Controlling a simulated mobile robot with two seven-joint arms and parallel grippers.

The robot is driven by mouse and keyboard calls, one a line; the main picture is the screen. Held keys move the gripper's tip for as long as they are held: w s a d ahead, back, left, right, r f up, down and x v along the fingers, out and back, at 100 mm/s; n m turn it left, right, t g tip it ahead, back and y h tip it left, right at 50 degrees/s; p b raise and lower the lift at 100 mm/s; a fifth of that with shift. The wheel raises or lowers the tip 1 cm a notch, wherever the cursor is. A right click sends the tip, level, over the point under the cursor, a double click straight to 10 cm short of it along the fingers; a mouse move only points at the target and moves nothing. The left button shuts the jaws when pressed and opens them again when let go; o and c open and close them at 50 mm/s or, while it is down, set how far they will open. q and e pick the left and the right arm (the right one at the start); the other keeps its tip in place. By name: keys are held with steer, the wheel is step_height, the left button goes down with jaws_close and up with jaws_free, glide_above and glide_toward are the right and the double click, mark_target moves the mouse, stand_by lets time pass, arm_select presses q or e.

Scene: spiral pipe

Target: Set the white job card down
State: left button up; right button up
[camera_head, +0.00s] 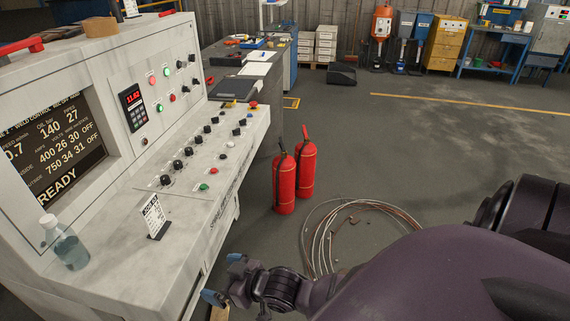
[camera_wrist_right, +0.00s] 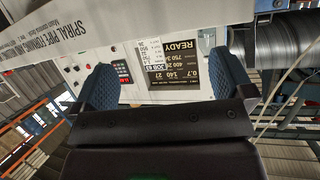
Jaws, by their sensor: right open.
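The white job card (camera_head: 153,214) stands upright, leaning slightly, on the console's front ledge (camera_head: 190,215), its lower edge dark. My right gripper (camera_head: 225,278) is open and empty, in front of the console's front edge, to the right of and nearer than the card, and apart from it. In the right wrist view the card (camera_wrist_right: 149,47) shows beyond the gap between the two blue fingers (camera_wrist_right: 165,76), against the dark display. My left gripper is not in view.
A clear bottle (camera_head: 70,250) stands on the ledge left of the card. Knobs and buttons (camera_head: 187,160) cover the ledge behind it. Two red fire extinguishers (camera_head: 285,182) and a coil of wire (camera_head: 318,235) are on the floor to the right. The floor beyond is open.

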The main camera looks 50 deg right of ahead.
steer(key=s+d+f+m+g+h, duration=0.1)
steer(key=s+d+f+h, duration=0.4)
steer(key=s, duration=0.8)
steer(key=shift+d+f+m, duration=0.75)
steer(key=shift+d+m, duration=0.05)
steer(key=shift+d, duration=0.35)
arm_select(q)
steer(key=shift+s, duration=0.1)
arm_select(e)
steer(key=shift+s, duration=0.1)
